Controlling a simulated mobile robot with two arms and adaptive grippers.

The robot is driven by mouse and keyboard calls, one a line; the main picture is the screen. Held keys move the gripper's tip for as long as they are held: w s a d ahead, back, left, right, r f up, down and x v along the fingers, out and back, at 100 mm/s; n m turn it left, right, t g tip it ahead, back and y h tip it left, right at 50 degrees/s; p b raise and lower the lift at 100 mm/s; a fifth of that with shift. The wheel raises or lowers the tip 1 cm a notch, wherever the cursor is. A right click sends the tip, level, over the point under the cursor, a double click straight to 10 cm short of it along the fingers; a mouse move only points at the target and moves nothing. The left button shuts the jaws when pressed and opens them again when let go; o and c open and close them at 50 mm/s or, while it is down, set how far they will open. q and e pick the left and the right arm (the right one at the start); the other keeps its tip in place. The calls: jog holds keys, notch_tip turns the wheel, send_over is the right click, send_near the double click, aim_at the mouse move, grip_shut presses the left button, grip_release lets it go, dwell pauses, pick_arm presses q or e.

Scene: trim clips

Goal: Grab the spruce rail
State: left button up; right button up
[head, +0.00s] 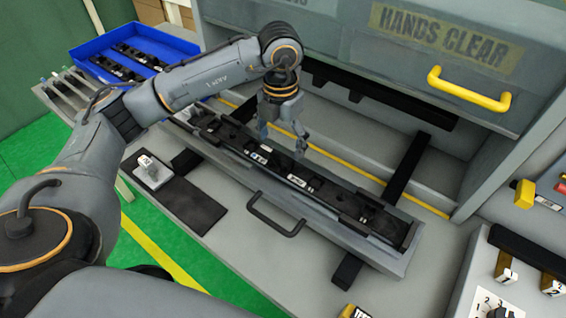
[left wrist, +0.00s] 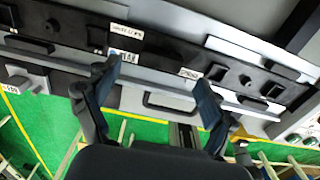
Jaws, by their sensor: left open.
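A long grey fixture (head: 236,168) lies diagonally across the bench with black rail pieces (head: 325,190) in it, carrying small white labels. The same black pieces show in the left wrist view (left wrist: 165,48). The label lettering is too small to tell surely which piece is the spruce rail. My left gripper (head: 283,137) points down just above the fixture, left of its middle. Its fingers are apart and nothing is held between them; in the left wrist view the gripper (left wrist: 157,77) straddles part of the fixture. My right gripper is not in view.
A blue tray (head: 180,43) with black parts stands at the back left. A grey hood with a yellow handle (head: 468,90) overhangs the far side. A black handle (head: 275,215) sits at the fixture's front.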

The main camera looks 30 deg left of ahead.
aim_at(282, 156)
pick_arm(q)
notch_tip(282, 156, down, 4)
jog(key=shift+d+r+p, duration=0.1)
jog(key=shift+r+p, duration=0.05)
jog(key=shift+p, duration=0.65)
jog(key=shift+f, duration=0.45)
jog(key=c, duration=1.5)
